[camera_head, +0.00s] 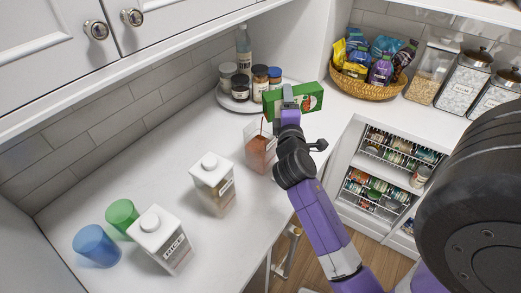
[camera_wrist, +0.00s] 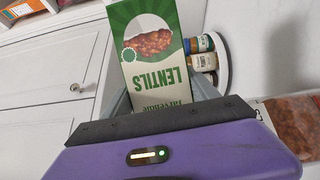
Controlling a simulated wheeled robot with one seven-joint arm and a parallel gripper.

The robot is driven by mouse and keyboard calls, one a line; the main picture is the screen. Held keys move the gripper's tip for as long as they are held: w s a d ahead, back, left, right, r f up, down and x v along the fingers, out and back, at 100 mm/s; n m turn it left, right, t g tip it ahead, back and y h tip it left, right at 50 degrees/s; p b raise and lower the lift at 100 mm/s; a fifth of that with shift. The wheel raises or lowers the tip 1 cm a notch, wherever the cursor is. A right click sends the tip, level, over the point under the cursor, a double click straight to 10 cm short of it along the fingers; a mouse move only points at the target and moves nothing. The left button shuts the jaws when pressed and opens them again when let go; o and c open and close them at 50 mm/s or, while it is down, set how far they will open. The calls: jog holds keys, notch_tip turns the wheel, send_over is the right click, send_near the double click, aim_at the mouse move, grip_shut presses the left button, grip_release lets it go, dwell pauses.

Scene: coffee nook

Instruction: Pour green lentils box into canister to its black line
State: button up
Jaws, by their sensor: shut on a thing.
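The green lentils box (camera_head: 312,100) is held by my gripper (camera_head: 287,95) above the back of the counter, lying roughly on its long side in the head view. In the wrist view the box (camera_wrist: 150,50) shows its LENTILS lettering upside down between the fingers. A clear open canister (camera_head: 260,150) with reddish-brown contents stands on the counter in front and to the left of the box. It partly shows at the right of the wrist view (camera_wrist: 290,122). A thin reddish streak shows at its top. I cannot make out a black line on it.
Two white-lidded canisters (camera_head: 212,182) (camera_head: 165,240) stand at front left, near a blue cup (camera_head: 96,245) and a green cup (camera_head: 122,214). A round tray (camera_head: 232,104) of jars stands behind the box. A snack basket (camera_head: 372,90) and lidded jars (camera_head: 463,82) stand at right.

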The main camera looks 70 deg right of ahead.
jog(key=shift+s+a, duration=0.5)
jog(key=shift+a, duration=0.15)
jog(key=shift+w+d+r, duration=0.2)
jog(key=shift+d, duration=0.1)
dwell(0.5)
jog(key=shift+s+a, duration=0.35)
jog(key=shift+a, duration=0.25)
